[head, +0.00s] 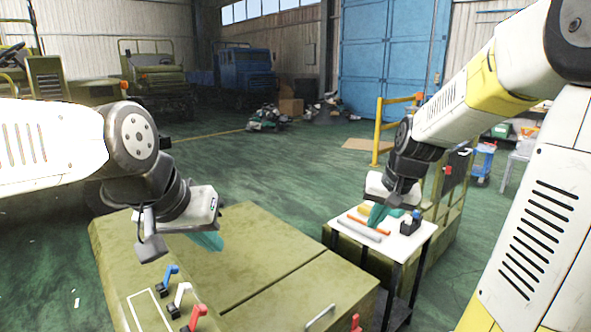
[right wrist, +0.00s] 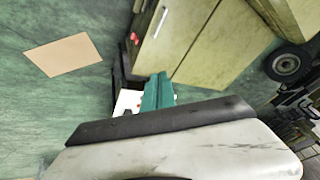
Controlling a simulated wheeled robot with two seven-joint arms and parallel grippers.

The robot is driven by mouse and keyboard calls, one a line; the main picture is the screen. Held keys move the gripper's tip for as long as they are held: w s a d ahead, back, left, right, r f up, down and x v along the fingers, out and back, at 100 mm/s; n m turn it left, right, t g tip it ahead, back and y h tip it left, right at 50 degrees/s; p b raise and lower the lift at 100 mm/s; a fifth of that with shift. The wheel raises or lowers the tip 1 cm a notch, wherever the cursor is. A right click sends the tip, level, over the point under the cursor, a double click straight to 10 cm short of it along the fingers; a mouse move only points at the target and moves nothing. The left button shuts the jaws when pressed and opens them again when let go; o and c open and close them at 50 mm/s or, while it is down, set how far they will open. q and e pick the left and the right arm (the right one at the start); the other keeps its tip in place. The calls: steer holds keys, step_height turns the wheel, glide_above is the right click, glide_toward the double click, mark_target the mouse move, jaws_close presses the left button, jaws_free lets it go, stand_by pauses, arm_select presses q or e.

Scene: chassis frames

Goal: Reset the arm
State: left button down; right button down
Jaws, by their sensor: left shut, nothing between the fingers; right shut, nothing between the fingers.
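My left gripper (head: 207,241) hangs over the left part of the olive-green chassis box (head: 270,235) in the head view. Its teal fingers are shut and empty. My right gripper (head: 377,215) is above the small white-topped table (head: 405,246), its teal fingers shut with nothing between them. The right fingers also show in the right wrist view (right wrist: 157,93). My right arm comes in from the upper right, bent at the elbow. My left arm comes in from the left edge.
Blue, white and red levers (head: 181,293) stand on the box's left side. An orange rod, a grey cylinder (head: 358,229) and a dark block (head: 410,224) lie on the small table. A yellow rail (head: 378,133) stands behind. Open green floor (head: 260,165) lies beyond.

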steer(key=s+a+r+n, duration=0.1)
steer(key=s+a+r, duration=0.1)
steer(key=s, duration=0.7)
steer(key=s+a+r+n+t, duration=0.1)
steer(key=s+r, duration=0.3)
steer(key=s, duration=0.5)
steer(key=shift+a+r+n+y, duration=0.3)
steer(key=shift+a+n, duration=0.1)
steer(key=shift+a, duration=0.45)
